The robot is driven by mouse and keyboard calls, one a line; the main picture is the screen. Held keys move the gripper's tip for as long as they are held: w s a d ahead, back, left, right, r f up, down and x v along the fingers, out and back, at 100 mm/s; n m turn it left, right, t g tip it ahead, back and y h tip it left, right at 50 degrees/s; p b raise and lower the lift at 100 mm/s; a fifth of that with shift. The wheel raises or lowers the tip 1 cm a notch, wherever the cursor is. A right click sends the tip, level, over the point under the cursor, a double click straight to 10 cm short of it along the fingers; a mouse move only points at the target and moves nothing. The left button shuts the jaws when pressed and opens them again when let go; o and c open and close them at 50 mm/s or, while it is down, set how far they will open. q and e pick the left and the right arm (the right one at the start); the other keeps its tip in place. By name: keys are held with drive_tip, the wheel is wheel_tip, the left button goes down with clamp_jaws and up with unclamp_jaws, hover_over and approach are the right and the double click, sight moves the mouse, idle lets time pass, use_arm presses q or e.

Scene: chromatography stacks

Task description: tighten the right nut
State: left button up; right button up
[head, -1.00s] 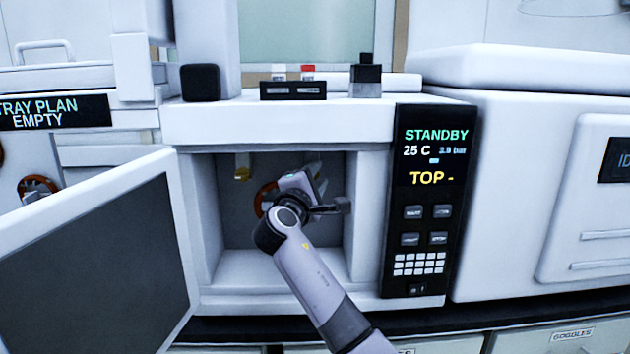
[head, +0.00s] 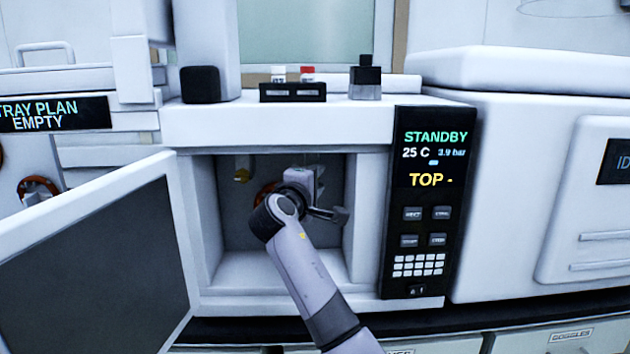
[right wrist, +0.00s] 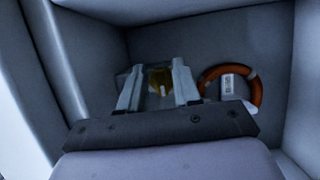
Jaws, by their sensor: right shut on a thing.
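My right gripper (right wrist: 158,82) is inside the open oven chamber (head: 232,268) of the white instrument. In the right wrist view its two fingers stand on either side of a brass-yellow nut (right wrist: 160,80) and are shut on it. In the head view my gripper (head: 306,178) hides this nut. Another brass fitting (head: 242,174) hangs at the chamber's upper left, apart from my gripper, so the held one appears to be the right nut. An orange coil (right wrist: 258,92) with a pale tag (right wrist: 228,86) lies beside the fingers. My left gripper is out of view.
The chamber door (head: 85,265) stands open at the left. A control panel (head: 432,200) at the right reads STANDBY, 25 C and TOP -. A vial rack (head: 293,91) stands on top. The chamber walls are close around my arm.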

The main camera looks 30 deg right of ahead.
drive_tip(key=shift+f, duration=0.1)
drive_tip(key=o, duration=0.7)
drive_tip(key=shift+c, duration=0.2)
drive_tip(key=shift+a, duration=0.1)
drive_tip(key=v, duration=0.7)
drive_tip(key=shift+b, duration=0.3)
